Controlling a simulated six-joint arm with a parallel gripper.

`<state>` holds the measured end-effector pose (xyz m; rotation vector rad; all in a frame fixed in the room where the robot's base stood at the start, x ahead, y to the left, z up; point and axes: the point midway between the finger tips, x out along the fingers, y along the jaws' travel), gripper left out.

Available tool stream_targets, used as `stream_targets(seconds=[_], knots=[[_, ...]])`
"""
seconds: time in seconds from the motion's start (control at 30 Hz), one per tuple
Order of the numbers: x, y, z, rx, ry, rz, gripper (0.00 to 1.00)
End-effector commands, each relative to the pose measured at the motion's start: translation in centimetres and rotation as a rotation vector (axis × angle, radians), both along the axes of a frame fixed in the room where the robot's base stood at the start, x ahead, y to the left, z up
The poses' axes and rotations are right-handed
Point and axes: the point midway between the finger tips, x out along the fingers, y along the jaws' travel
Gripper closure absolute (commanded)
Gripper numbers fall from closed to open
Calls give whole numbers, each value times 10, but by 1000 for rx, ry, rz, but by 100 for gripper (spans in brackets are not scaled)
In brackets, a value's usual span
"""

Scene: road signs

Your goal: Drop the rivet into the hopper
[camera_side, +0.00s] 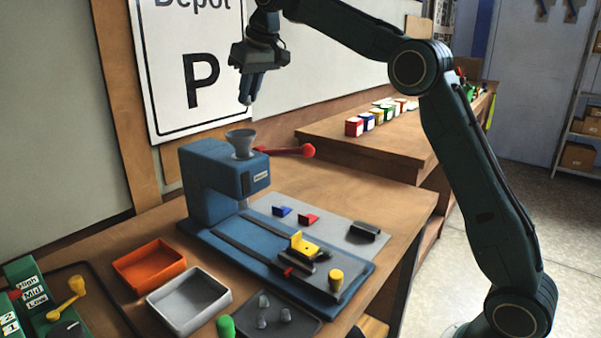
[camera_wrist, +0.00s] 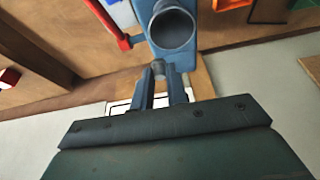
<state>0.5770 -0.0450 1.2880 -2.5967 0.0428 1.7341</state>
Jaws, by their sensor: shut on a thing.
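My gripper (camera_side: 250,88) is above the grey hopper (camera_side: 241,142), which is a funnel on top of the blue press (camera_side: 215,185). In the side view a small grey rivet (camera_side: 245,100) shows at the fingertips, with a clear gap between it and the hopper. In the wrist view the gripper (camera_wrist: 160,85) is shut on the rivet (camera_wrist: 158,67), and the round open mouth of the hopper (camera_wrist: 172,28) lies just beyond the tips. Several more grey rivets (camera_side: 263,301) stand on a dark tray at the front.
A red lever (camera_side: 290,150) sticks out to the right of the press head, near the hopper. An orange tray (camera_side: 149,266) and a grey tray (camera_side: 189,300) lie in front of the press. A sign (camera_side: 190,70) stands behind the gripper.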

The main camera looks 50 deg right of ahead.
Motion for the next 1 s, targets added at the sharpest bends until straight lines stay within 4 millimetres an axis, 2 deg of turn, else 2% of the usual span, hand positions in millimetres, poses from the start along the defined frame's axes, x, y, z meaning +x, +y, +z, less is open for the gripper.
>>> stream_targets(seconds=[0.23, 0.67, 1.0], knots=[[2, 7, 3, -1, 0, -16, 100], [2, 8, 2, 0, 1, -20, 100], [2, 8, -12, 0, 2, -19, 100]])
